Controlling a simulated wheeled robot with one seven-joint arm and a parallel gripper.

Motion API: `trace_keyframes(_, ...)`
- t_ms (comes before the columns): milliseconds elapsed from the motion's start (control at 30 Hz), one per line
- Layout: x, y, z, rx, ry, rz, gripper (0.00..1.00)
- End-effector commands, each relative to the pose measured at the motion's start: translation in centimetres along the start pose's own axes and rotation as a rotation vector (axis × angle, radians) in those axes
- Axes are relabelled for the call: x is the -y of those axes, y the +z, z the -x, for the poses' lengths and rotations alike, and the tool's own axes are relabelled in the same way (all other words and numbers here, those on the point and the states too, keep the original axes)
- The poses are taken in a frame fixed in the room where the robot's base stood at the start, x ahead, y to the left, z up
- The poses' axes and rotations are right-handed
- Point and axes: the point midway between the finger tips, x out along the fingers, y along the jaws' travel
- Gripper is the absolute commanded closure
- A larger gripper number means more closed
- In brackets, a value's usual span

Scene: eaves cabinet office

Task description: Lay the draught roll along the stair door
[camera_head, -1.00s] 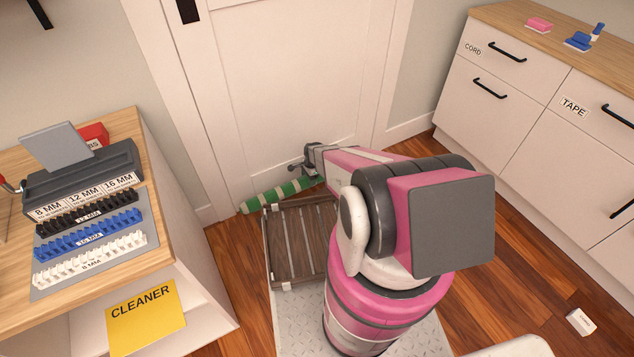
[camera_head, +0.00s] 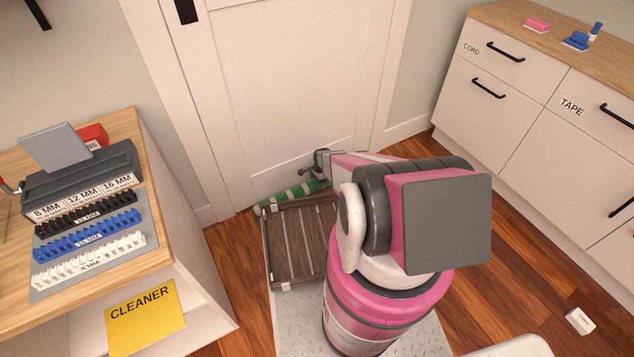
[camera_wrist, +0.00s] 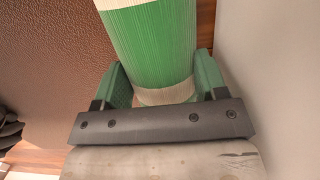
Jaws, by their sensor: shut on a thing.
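The draught roll (camera_head: 287,196), striped green and white, lies low at the foot of the white stair door (camera_head: 290,95), roughly along its bottom edge. Its left end shows past the slatted tray, and its right part is hidden by my arm. My gripper (camera_head: 318,176) is at the roll, close to the door. In the wrist view the roll (camera_wrist: 150,45) sits between the two green fingers of my gripper (camera_wrist: 160,80), which is shut on it. A pale upright surface is close on the right there. I cannot tell whether the roll touches the floor or the door.
A brown slatted tray (camera_head: 268,250) on my base stands just in front of the roll. A workbench (camera_head: 150,190) with clip racks is on the left, white drawers (camera_head: 500,90) on the right. A small white box (camera_head: 580,321) lies on the open wooden floor at right.

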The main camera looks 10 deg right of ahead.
Motion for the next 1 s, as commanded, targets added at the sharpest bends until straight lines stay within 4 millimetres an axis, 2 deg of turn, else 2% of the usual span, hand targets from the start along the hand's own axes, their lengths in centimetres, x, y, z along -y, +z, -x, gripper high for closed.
trace_keyframes(300, 0.0, 0.0, -0.1, 0.0, 0.0, 0.0, 0.83)
trace_keyframes(333, 0.0, 0.0, -0.2, 0.0, 0.0, 0.0, 0.28)
trace_keyframes(400, 0.0, 0.0, -0.2, 0.0, 0.0, 0.0, 0.09)
trace_keyframes(767, -0.1, 0.1, 0.3, 0.0, 0.0, 0.0, 0.09)
trace_keyframes(867, -0.1, 0.1, 1.4, 0.0, -0.001, 0.0, 0.09)
trace_keyframes(1000, -0.2, 0.1, 4.0, -0.001, -0.002, 0.0, 0.09)
